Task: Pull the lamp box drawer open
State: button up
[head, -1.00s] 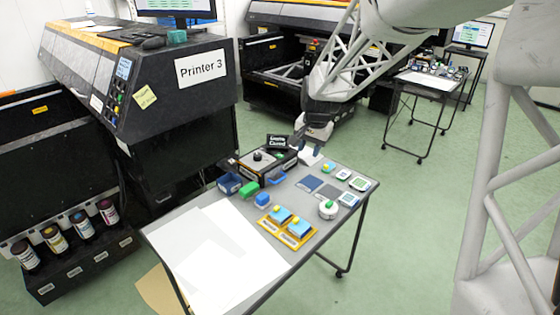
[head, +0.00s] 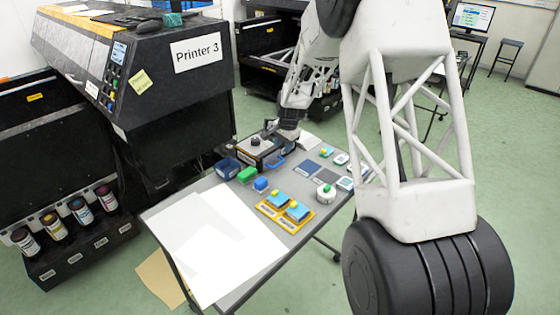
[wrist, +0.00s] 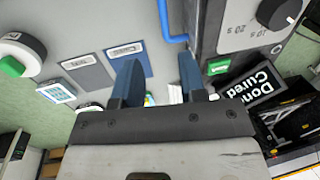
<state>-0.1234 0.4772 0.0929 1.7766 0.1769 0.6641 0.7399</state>
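The lamp box (head: 256,148), a dark box with a pale top and a black knob, stands at the far end of the grey table. A blue bar handle (head: 276,164) is on its near right side; the bar also shows at the top of the wrist view (wrist: 163,22). The box's dial face (wrist: 240,25) fills the upper right there. My gripper (head: 287,143) is beside the box at its right end. In the wrist view its two blue fingers (wrist: 158,82) are apart, with nothing held between them. Whether the drawer is shut is too small to tell.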

aim_at(279, 163)
jog(key=shift+w+a+f, duration=0.2)
jog(key=shift+w+f, duration=0.25)
jog(key=shift+f, duration=0.15)
jog(key=shift+f, duration=0.15)
jog(key=shift+w+a+f, duration=0.15)
jog(key=shift+f, duration=1.1)
jog(key=shift+w+a+f, duration=0.15)
jog(key=shift+a+f, duration=0.05)
jog(key=shift+f, duration=1)
jog(key=shift+w+a+f, duration=0.15)
jog(key=shift+f, duration=1.1)
grip_shut()
